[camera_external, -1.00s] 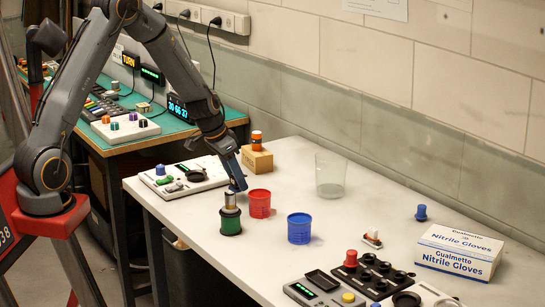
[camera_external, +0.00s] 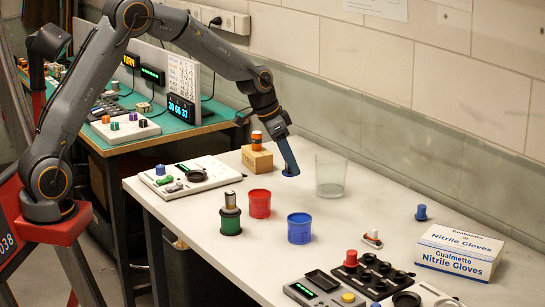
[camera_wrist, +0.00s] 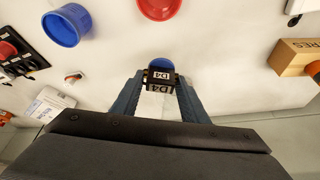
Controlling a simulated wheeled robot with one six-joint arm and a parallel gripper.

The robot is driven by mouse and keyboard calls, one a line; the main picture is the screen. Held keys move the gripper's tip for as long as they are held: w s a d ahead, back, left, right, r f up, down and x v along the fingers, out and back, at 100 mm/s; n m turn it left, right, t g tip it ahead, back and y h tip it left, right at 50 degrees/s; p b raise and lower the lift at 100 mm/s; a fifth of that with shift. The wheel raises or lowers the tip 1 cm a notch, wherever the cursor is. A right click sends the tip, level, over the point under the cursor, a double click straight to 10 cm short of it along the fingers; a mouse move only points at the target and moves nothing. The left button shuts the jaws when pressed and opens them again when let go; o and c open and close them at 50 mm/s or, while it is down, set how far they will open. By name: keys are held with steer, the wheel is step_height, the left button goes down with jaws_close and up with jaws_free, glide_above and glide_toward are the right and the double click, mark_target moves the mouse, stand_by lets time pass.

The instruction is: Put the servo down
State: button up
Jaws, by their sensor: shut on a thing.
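My gripper (camera_external: 289,166) is shut on the servo (camera_wrist: 160,75), a small black box marked D4 with a round blue part at its far end. In the wrist view my two blue fingers (camera_wrist: 158,92) stand on either side of it. In the external view only a bit of blue shows at the fingertips, over the white bench (camera_external: 240,270) between the wooden block (camera_external: 257,160) and the clear beaker (camera_external: 331,177). I cannot tell whether the servo touches the bench.
A red cup (camera_external: 260,204), a blue cup (camera_external: 299,228) and a green-based cylinder (camera_external: 230,215) stand in front. A grey-white device (camera_external: 195,177) is at the left. A blue-topped piece (camera_external: 421,212) and a glove box (camera_external: 459,253) are at the right. Bench between beaker and blue cup is clear.

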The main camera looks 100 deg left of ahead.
steer(key=w+d+m+h, duration=0.1)
steer(key=w+d+m, duration=0.1)
steer(key=w+d, duration=0.55)
steer(key=w+d+m+h, duration=0.15)
steer(key=w+d, duration=0.25)
steer(key=w, duration=0.7)
steer(key=shift+m+y, duration=0.45)
steer(key=f, duration=0.3)
steer(key=f+p, duration=0.1)
steer(key=f, duration=0.2)
steer(key=f+p, duration=0.1)
steer(key=f, duration=0.3)
steer(key=shift+w+d, duration=0.2)
steer(key=shift+d, duration=0.15)
steer(key=shift+f, duration=0.15)
steer(key=o, duration=1)
steer(key=shift+o, duration=0.3)
steer(key=shift+s+r, duration=0.1)
steer(key=shift+r, duration=0.5)
steer(key=b+v, duration=0.3)
steer(key=v, duration=0.8)
steer(key=shift+s, duration=0.25)
